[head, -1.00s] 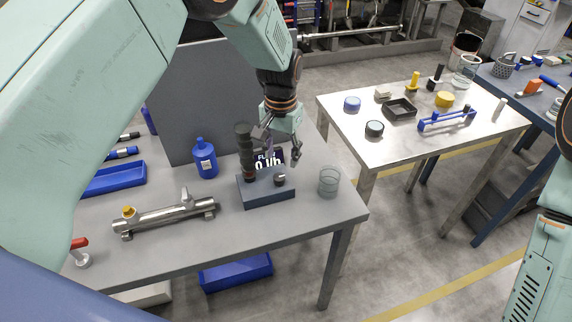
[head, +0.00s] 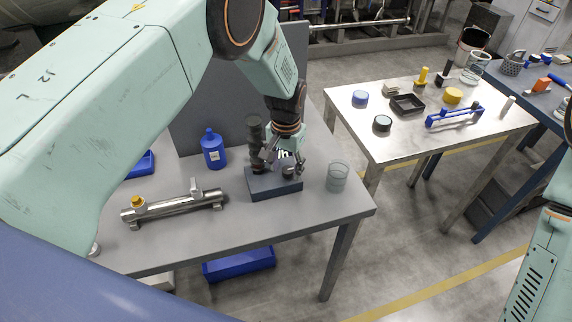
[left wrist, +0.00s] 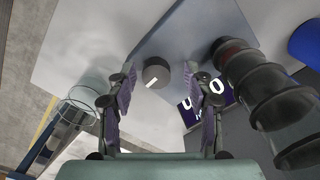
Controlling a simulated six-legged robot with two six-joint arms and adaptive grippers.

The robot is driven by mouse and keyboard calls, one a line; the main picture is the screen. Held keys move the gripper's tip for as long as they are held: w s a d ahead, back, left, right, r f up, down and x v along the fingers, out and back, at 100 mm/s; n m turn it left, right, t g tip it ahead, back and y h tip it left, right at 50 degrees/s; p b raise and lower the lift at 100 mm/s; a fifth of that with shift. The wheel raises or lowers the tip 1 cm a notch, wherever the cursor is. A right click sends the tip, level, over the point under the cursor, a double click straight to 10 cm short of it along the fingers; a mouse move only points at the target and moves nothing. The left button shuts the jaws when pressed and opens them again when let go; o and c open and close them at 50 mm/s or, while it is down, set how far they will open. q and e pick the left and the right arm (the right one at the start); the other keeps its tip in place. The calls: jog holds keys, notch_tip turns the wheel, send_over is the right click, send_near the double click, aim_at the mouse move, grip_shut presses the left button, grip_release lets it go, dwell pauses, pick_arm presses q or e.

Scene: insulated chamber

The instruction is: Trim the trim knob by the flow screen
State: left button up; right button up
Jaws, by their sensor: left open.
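The trim knob (head: 289,172) is a small dark round knob on top of a blue-grey block (head: 275,188) on the grey bench. In the left wrist view the knob (left wrist: 156,72) shows a white pointer mark. The flow screen (head: 284,154) stands behind it, mostly hidden by my gripper; its white digits on dark blue (left wrist: 221,88) show partly in the left wrist view. My left gripper (head: 283,165) is open above the block, pointing down. In the left wrist view its fingers (left wrist: 163,108) stand either side of the knob's line, apart from it. My right gripper is out of view.
A dark ribbed column (head: 255,140) stands on the block, close left of my gripper. A glass beaker (head: 338,176) stands just right. A metal table (head: 400,135) with several items stands right.

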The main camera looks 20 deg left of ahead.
pick_arm(q)
jog(key=shift+w+d, duration=0.15)
jog(key=shift+d, duration=0.2)
jog(key=c, duration=0.3)
jog(key=shift+c, duration=0.8)
jog(key=shift+a, duration=0.25)
jog(key=c, duration=0.4)
jog(key=shift+d, duration=0.15)
grip_shut()
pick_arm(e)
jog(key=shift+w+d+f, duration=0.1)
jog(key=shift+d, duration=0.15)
pick_arm(q)
jog(key=shift+f, duration=0.1)
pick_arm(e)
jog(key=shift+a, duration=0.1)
